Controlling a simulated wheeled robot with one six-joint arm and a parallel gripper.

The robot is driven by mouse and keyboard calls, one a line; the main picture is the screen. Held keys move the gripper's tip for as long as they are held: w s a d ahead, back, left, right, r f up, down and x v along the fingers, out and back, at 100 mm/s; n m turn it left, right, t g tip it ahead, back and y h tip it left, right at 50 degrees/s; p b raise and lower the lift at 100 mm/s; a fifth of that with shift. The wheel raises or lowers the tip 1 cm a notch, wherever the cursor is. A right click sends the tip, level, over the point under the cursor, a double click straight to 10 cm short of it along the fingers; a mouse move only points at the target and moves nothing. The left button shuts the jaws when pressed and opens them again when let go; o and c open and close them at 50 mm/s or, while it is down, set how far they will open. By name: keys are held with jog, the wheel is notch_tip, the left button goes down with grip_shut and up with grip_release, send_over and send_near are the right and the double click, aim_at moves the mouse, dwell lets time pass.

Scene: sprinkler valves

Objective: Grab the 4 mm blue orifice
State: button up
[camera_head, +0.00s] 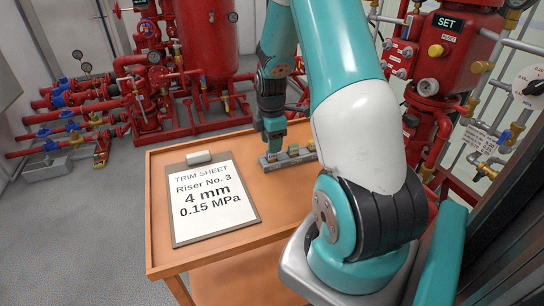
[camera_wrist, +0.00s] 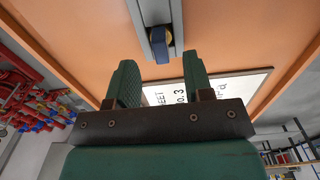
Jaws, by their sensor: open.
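A grey rack (camera_head: 284,162) stands on the orange table top near its far edge, holding small pieces in a row. It also shows in the wrist view (camera_wrist: 146,12). In the wrist view a blue orifice (camera_wrist: 160,45) sits at the near end of the rack, just beyond and between my fingertips. My gripper (camera_wrist: 160,66) is open and empty, with a green finger on each side of the blue piece's line. In the head view my gripper (camera_head: 272,138) points down at the left end of the rack and hides the blue piece. No size marking is readable on it.
A clipboard (camera_head: 210,203) reading "Riser No. 3, 4 mm, 0.15 MPa" lies on the table (camera_head: 270,222) left of the rack. Red pipes and valves (camera_head: 150,100) stand behind the table.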

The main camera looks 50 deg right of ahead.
aim_at(272, 157)
notch_tip(272, 157, down, 4)
jog(key=shift+s+f, duration=0.1)
grip_shut()
dwell(0.4)
